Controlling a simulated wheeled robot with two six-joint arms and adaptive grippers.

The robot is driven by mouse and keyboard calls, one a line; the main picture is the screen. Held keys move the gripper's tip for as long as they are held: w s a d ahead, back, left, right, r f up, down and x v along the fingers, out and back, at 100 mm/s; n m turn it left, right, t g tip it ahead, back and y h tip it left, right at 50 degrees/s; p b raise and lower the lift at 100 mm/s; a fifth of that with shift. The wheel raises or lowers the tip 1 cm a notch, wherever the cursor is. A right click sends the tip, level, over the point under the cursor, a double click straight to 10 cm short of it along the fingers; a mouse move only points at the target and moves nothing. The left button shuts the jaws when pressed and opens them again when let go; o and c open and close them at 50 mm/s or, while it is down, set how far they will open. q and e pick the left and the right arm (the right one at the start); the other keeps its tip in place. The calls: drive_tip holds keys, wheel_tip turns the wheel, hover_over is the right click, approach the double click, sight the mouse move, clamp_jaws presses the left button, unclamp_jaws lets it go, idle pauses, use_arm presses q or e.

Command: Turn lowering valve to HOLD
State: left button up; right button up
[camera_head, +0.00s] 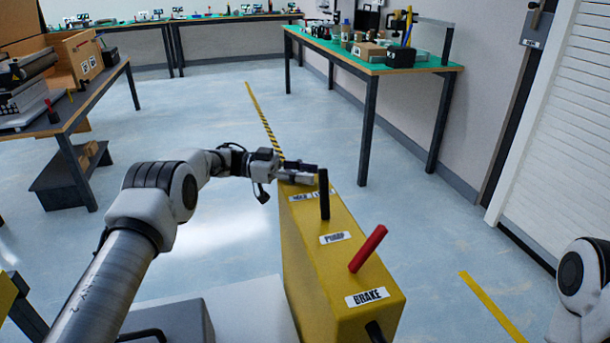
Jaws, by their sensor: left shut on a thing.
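A yellow control box (330,270) stands in front of me, with levers on its top. My left gripper (300,176) is at the box's far end, shut on the lowering valve, by the label that seems to read HOLD (300,198). The valve itself is mostly hidden by the fingers, so I cannot tell its exact angle. A black lever (324,195) stands upright by the PUMP label (335,238). A red lever (368,249) leans to the right by the BRAKE label (367,297). My right gripper is out of view; only part of that arm shows at the right edge.
A green-topped workbench (375,66) with tools stands at the back right. A table (85,92) with boxes and a machine is at the left. A white shutter (555,120) is at the right. The floor between is clear, with striped yellow tape (264,122).

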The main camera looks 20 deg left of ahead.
sight(278, 180)
use_arm(q)
drive_tip(key=shift+r, duration=0.1)
drive_tip(key=o, duration=1.2)
drive_tip(key=a, duration=0.6)
drive_tip(key=shift+s+a, duration=0.15)
drive_tip(key=shift+a, duration=0.6)
drive_tip(key=shift+s, duration=0.1)
